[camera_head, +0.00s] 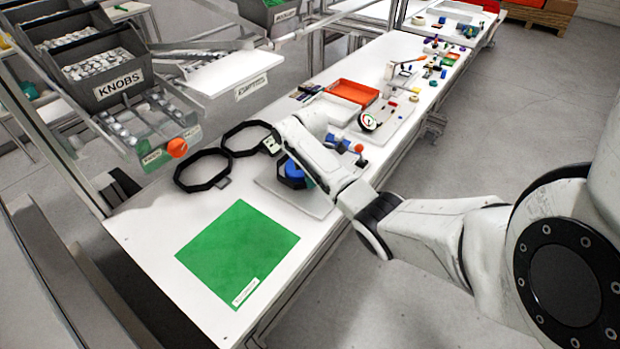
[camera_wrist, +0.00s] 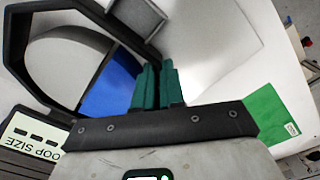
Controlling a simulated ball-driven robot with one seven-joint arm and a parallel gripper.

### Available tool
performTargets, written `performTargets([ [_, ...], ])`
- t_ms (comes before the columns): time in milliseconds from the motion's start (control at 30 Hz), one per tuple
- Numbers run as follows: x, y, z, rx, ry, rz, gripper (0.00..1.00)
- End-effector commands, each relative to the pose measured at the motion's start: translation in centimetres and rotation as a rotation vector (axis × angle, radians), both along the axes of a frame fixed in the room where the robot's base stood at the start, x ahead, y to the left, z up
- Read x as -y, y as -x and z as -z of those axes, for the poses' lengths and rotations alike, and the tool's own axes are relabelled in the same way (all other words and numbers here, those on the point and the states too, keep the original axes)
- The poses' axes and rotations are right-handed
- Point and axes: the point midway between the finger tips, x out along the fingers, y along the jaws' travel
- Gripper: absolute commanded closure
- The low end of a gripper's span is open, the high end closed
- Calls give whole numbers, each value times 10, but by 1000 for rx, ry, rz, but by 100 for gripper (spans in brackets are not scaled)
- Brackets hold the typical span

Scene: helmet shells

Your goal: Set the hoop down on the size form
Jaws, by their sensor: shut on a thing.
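In the wrist view, the dark octagonal hoop (camera_wrist: 92,14) fills the upper left. My gripper (camera_wrist: 157,68) has its teal fingers close together, shut on the hoop's near side. The blue size form (camera_wrist: 110,92) shows through the hoop's opening, partly hidden by the hoop and my fingers. In the head view, the blue form (camera_head: 292,169) stands on a pale board, with part of the dark hoop (camera_head: 283,180) close around it. My wrist covers much of both, and my gripper's fingers are hidden there. I cannot tell whether the hoop rests on the form or hangs just above.
Two more black hoops (camera_head: 203,170) (camera_head: 250,139) lie on the white table left of the form. A green mat (camera_head: 238,252) lies at the near end. A gauge (camera_head: 370,122) and red tray (camera_head: 353,92) stand beyond. A "HOOP SIZE" label (camera_wrist: 35,137) shows in the wrist view.

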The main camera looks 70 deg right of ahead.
Motion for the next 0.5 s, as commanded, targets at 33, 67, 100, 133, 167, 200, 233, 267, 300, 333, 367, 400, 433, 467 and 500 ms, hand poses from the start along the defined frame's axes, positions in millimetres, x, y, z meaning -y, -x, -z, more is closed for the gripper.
performTargets([
  [33,0,0,1,0,0,0,100],
  [67,0,0,2,0,0,0,100],
  [100,0,0,1,1,1,0,87],
  [133,0,0,1,0,0,0,84],
  [167,0,0,1,0,0,0,81],
  [200,0,0,1,0,0,0,78],
  [233,0,0,1,0,0,0,75],
  [267,0,0,1,1,1,0,72],
  [300,0,0,1,1,1,0,68],
  [333,0,0,1,1,1,0,65],
  [367,0,0,1,1,2,0,62],
  [400,0,0,1,1,2,0,61],
  [433,0,-1,1,2,2,0,61],
  [467,0,-1,1,3,2,0,61],
  [500,1,-1,1,3,3,0,61],
])
